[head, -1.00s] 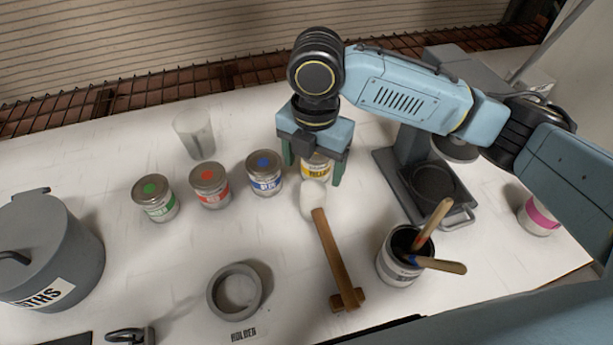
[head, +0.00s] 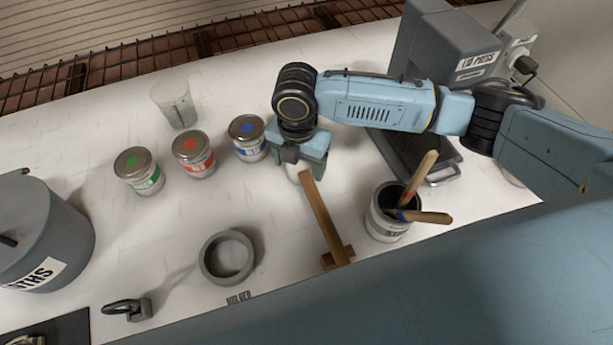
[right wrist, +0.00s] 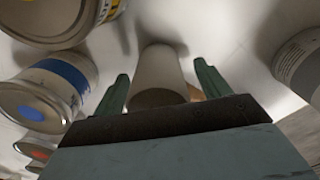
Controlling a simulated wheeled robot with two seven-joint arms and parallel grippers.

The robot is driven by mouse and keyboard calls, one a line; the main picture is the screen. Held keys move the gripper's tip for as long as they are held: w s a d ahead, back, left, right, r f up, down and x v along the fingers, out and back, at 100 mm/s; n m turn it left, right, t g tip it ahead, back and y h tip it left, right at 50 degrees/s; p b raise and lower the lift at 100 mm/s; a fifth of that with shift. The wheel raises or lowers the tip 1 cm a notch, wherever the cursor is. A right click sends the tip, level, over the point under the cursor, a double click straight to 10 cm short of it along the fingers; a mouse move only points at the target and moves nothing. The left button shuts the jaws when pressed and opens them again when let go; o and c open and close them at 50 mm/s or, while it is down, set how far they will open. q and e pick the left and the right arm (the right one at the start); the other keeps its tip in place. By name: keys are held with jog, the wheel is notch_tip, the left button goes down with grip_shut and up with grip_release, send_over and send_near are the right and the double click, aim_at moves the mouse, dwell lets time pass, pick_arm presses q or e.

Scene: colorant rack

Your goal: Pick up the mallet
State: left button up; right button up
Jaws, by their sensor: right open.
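The mallet lies on the white table, its wooden handle (head: 321,215) running toward the front with a wooden end piece. Its pale cylindrical head is mostly hidden under my right gripper in the head view. In the right wrist view the mallet head (right wrist: 158,78) sits between the two green fingers, with space on both sides. My right gripper (head: 300,172) is open and low over the head; it also shows in the right wrist view (right wrist: 162,88). I cannot tell whether a finger touches it. My left gripper is not in view.
Cans with green (head: 139,170), red (head: 194,154) and blue (head: 248,138) marks stand left of the gripper. A clear cup (head: 174,103) is behind. A can with brushes (head: 386,222) stands right of the handle. A grey ring (head: 228,257) and grey pot (head: 40,235) are at left.

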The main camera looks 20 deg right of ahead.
jog(key=shift+f, duration=0.4)
jog(key=shift+c, duration=0.2)
jog(key=c, duration=1.1)
notch_tip(320, 180, up, 10)
jog(key=shift+r, duration=0.1)
jog(key=shift+c, duration=0.2)
